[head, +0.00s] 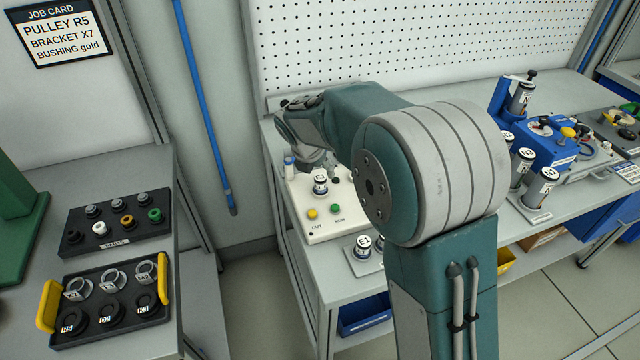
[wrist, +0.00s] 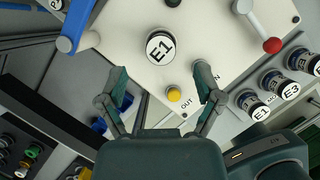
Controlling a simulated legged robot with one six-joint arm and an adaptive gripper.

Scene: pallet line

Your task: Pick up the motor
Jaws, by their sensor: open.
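A motor on this panel also shows in the head view (head: 320,184), below my wrist. My gripper (wrist: 161,76) is open and empty, its two fingers spread apart below the E1 motor in the picture, with the yellow button (wrist: 174,94) between them. More motors with white tops, one marked E3 (wrist: 290,91), stand in a row beside the panel. In the head view my arm hides much of the gripper.
A red-knobbed lever (wrist: 272,45) and a blue handle (wrist: 75,25) rise from the panel. A blue fixture (head: 540,140) with several cylinders stands farther right on the bench. Trays of parts (head: 115,222) lie on the left table. A job card (head: 58,32) hangs above.

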